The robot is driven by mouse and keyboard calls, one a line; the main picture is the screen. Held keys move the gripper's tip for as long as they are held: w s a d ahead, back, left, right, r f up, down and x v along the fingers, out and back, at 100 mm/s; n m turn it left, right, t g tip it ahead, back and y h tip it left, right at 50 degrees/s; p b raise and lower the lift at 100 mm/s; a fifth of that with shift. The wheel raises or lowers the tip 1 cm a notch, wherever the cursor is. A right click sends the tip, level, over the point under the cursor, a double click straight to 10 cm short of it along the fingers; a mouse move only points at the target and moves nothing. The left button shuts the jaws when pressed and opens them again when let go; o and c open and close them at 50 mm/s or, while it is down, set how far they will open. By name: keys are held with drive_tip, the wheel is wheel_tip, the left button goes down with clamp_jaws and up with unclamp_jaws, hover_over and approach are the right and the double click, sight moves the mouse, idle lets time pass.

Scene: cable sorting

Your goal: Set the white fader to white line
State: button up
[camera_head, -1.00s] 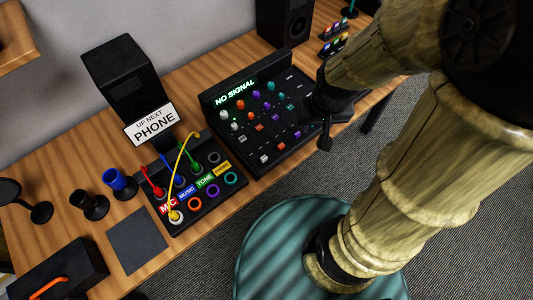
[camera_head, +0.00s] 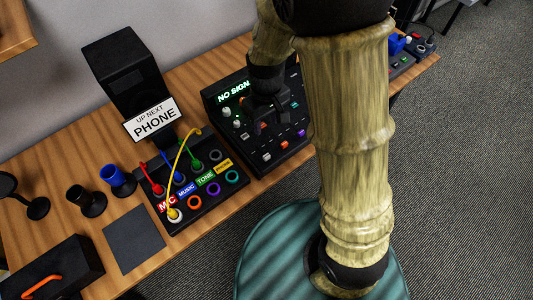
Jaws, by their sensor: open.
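The black mixer (camera_head: 212,112) stands on the desk with a lit "NO SIGNAL" display (camera_head: 233,92) along its back. A white fader cap (camera_head: 267,157) sits at the front left of the mixer, in a row with an orange cap (camera_head: 284,143) and a purple cap (camera_head: 300,133). My gripper (camera_head: 263,118) is open over the mixer's middle left, behind the white cap in the picture and apart from it. It hides several knobs. My arm hides the mixer's right side. The white line is too small to make out.
A patch box (camera_head: 205,213) with coloured cables stands left of the mixer. A yellow cable (camera_head: 180,150) arches above it. A black speaker (camera_head: 125,68) with an "UP NEXT PHONE" sign (camera_head: 155,120) stands behind.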

sight(266, 156)
wheel_tip(266, 156, down, 17)
drive_tip(key=shift+f+b, duration=0.2)
drive_tip(key=shift+b, duration=0.35)
idle(0.4)
drive_tip(key=shift+c, duration=0.2)
clamp_jaws()
